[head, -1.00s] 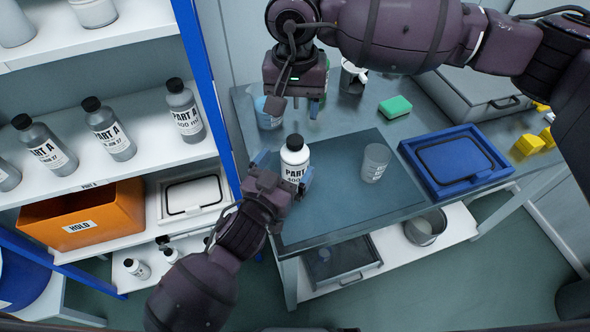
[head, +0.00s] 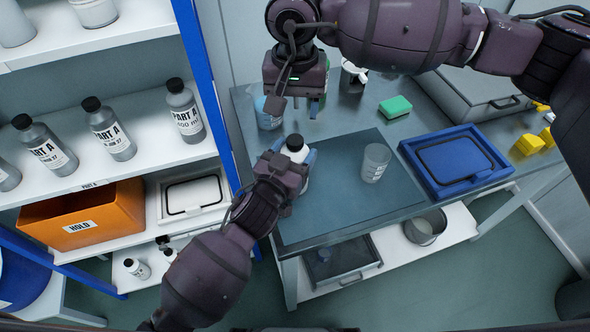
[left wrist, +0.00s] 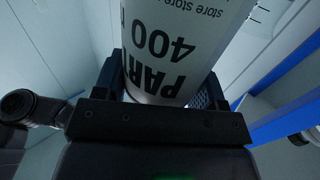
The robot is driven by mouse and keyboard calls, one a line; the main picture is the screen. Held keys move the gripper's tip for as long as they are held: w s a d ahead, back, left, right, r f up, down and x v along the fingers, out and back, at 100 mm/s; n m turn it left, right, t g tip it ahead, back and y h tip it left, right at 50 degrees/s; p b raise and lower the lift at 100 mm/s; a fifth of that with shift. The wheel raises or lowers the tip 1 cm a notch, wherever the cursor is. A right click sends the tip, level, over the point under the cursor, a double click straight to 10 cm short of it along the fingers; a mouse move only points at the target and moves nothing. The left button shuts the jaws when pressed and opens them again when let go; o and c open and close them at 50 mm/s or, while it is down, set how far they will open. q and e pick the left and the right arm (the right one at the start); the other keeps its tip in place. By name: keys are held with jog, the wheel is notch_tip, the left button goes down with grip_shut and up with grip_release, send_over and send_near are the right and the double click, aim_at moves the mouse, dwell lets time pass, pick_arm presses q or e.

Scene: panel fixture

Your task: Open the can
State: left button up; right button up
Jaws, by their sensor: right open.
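The can is a white bottle with a black cap (head: 296,141) standing near the left edge of the dark mat (head: 340,208). Its cap is on. My left gripper (head: 295,152) reaches from the lower left with one finger on each side of the can and appears shut on it. In the left wrist view the can's label (left wrist: 175,50) with "PART" and "400" fills the space between the fingers. My left gripper body hides the lower part of the can in the head view. My right gripper (head: 296,104) is open and empty, pointing down behind the can.
A clear cup (head: 375,163) stands on the mat to the right. A blue tray (head: 408,152), a green sponge (head: 395,106), a metal mug (head: 352,77) and a bluish cup (head: 267,117) are around. A blue shelf post (head: 205,85) rises at the left. The mat's front part is clear.

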aim_at(295, 139)
pick_arm(q)
jog(key=c, duration=0.7)
grip_shut()
pick_arm(e)
jog(key=m, duration=1.1)
jog(key=shift+m, duration=0.4)
jog(key=m, duration=0.6)
jog(key=shift+m, duration=0.4)
jog(key=m, duration=1.7)
jog(key=shift+m, duration=0.4)
jog(key=m, duration=0.8)
jog(key=shift+m, duration=0.3)
jog(key=shift+f, duration=4)
